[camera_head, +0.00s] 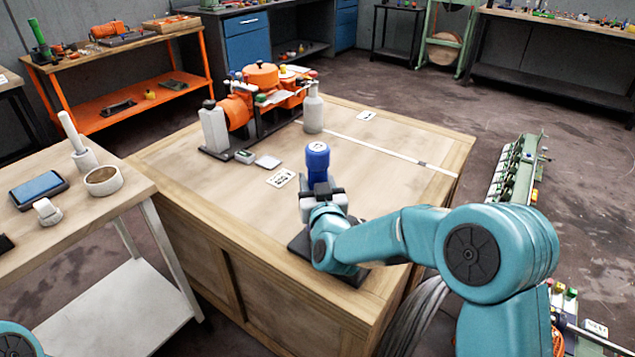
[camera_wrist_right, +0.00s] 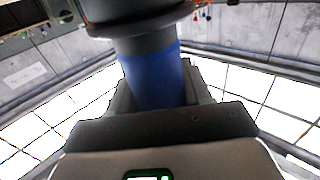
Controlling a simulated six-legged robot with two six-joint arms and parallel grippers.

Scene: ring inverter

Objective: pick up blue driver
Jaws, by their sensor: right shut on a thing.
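The blue driver (camera_head: 317,158) stands upright above the near part of the wooden crate-like table, its blue head up. My right gripper (camera_head: 321,192) is shut on it from the near side, just below the blue head. In the right wrist view the driver's blue body (camera_wrist_right: 155,80) lies between the two fingers, with a dark grey collar (camera_wrist_right: 140,35) beyond them. A dark flat base (camera_head: 298,243) shows under my right wrist. My arm hides the driver's lower end, so I cannot tell whether it touches the base. My left gripper is not in view.
The wooden table top (camera_head: 400,150) has free room to the right. An orange machine (camera_head: 262,95) and a grey bottle (camera_head: 313,108) stand at its back. A side bench at left holds a tape roll (camera_head: 103,180) and a blue pad (camera_head: 38,188).

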